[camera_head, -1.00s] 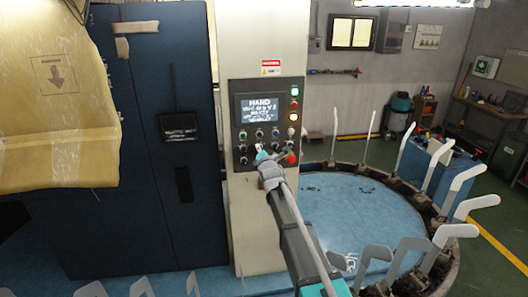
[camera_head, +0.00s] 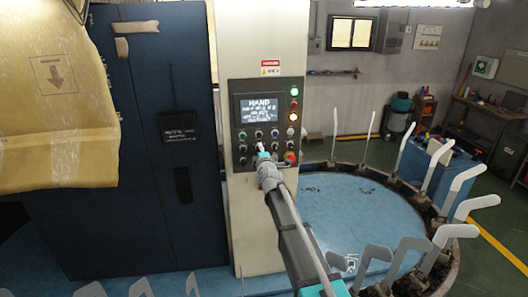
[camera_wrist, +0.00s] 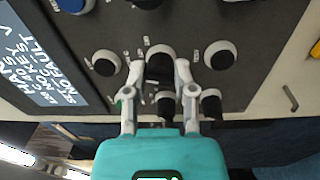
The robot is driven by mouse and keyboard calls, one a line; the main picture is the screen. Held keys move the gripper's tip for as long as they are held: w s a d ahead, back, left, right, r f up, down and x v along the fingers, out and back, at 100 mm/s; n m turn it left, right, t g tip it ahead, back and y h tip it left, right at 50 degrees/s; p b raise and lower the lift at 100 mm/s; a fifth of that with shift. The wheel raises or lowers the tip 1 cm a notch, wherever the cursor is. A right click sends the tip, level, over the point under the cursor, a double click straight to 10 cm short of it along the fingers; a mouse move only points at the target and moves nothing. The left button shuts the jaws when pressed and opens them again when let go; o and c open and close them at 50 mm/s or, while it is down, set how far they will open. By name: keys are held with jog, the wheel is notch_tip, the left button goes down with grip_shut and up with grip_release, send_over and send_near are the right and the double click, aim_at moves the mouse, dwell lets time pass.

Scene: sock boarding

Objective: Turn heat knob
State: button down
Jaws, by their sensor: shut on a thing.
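The grey control panel (camera_head: 282,105) on the cream column carries a lit screen reading HAND (camera_head: 262,107) and rows of small dark knobs with pale collars. My gripper (camera_wrist: 160,68) is shut on one knob (camera_wrist: 158,66), with one finger on each side of it, in the wrist view. The labels around the knobs are too small to read, so I cannot tell which is the heat knob. In the head view my gripper (camera_head: 262,148) is at the lower part of the panel and hides the knob it holds.
Other knobs sit close by: one left (camera_wrist: 106,62), one right (camera_wrist: 220,55), and two below beside my fingers. A red button (camera_head: 290,157) is at the panel's lower right. A round blue table (camera_head: 350,208) ringed by white sock boards stands to the right.

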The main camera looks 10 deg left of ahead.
jog(key=shift+w, duration=0.2)
dwell(0.3)
jog(key=shift+c, duration=2.2)
grip_release()
jog(key=shift+w, duration=0.1)
jog(key=shift+f, duration=0.1)
jog(key=shift+s, duration=0.25)
